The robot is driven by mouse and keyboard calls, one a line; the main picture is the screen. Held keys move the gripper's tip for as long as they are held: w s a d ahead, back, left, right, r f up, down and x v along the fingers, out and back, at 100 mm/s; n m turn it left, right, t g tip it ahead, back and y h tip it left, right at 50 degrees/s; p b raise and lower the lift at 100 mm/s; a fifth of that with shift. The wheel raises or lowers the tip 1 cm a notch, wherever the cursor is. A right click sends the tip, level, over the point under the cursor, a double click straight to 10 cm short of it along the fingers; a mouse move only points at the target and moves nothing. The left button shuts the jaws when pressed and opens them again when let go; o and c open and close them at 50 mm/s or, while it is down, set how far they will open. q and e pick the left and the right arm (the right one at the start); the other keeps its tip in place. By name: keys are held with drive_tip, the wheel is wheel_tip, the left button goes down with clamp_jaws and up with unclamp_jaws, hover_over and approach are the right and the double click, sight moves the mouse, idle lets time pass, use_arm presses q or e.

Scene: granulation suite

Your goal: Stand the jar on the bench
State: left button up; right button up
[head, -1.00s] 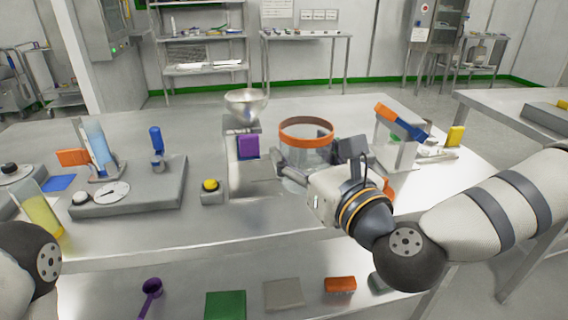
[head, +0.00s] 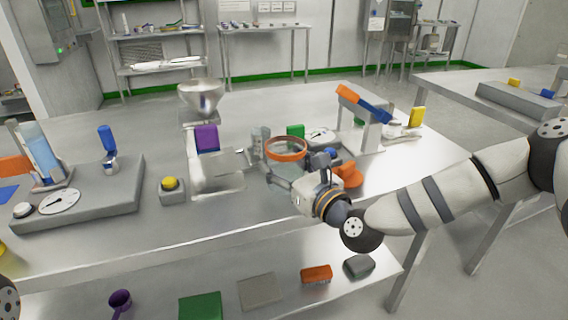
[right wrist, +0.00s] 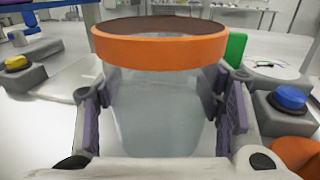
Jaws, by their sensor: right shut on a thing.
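The jar (head: 284,172) is clear with an orange rim (head: 287,149). It is upright over the bench (head: 120,228), right of the purple block; I cannot tell whether its base touches the bench. My right gripper (head: 284,178) is shut around its sides. In the right wrist view the jar (right wrist: 158,115) fills the middle, between the two purple-padded fingers of the gripper (right wrist: 165,112); its base is hidden. My left gripper is out of view; only a bit of my left arm shows at the lower left.
A metal bowl (head: 200,95) and purple block (head: 207,138) stand left of the jar. A green block (head: 295,131) and dial (head: 319,136) are behind it. An orange item (head: 347,174) is close on its right. Bare bench lies in front and left.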

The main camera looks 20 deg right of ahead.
drive_tip(key=shift+f, duration=0.2)
drive_tip(key=o, duration=1.9)
drive_tip(key=shift+r, duration=0.1)
drive_tip(key=shift+r, duration=0.35)
drive_tip(key=v, duration=1.2)
drive_tip(key=shift+f, duration=0.2)
